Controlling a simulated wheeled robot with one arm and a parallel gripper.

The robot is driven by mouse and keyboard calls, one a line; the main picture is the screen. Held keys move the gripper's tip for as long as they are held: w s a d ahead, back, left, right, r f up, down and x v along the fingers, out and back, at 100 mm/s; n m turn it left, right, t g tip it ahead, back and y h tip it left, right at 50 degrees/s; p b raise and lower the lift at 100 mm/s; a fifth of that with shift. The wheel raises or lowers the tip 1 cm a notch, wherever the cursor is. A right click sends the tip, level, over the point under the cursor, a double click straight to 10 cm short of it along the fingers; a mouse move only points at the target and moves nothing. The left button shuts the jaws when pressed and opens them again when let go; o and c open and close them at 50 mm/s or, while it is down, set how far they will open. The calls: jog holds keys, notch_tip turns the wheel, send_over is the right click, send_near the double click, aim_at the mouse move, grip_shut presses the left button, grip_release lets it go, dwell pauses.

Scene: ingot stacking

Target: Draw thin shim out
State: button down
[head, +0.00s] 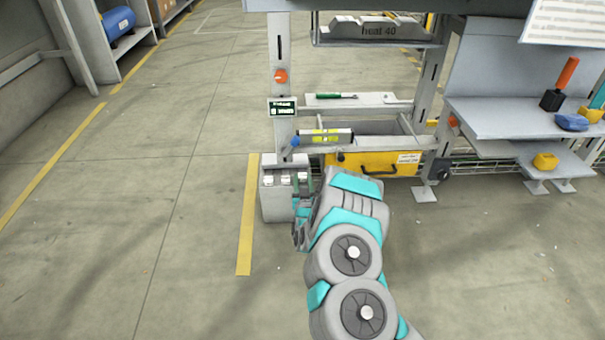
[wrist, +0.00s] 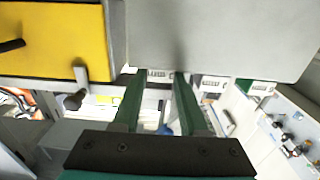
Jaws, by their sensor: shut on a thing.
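A grey block (head: 275,205) stands at the left foot of the rack and carries a row of small white-labelled pieces. In the wrist view the block's large grey face (wrist: 220,35) fills the top. My gripper (head: 301,190) is at the block's right end, by the labelled piece nearest the yellow drawer. In the wrist view my gripper's green fingers (wrist: 160,78) close on this shim (wrist: 158,74) at the block's edge. Two more labelled pieces, one in the middle (wrist: 211,83) and one farther right (wrist: 258,88), stay in the row. The labels are too small to read.
A yellow drawer (head: 375,163) with a dark handle is right of the block, close to my gripper. A spirit level (head: 323,137) lies above it. A side bench (head: 510,118) stands at right. The floor (head: 140,210) at left is clear.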

jog(key=shift+s+r, duration=0.1)
jog(key=shift+s, duration=0.5)
jog(key=shift+s+a, duration=0.1)
jog(key=shift+s, duration=0.1)
jog(key=c, duration=0.7)
grip_release()
jog(key=shift+s, duration=0.1)
jog(key=shift+s+a+p, duration=0.1)
jog(key=shift+s+p, duration=0.6)
jog(key=shift+s, duration=3.1)
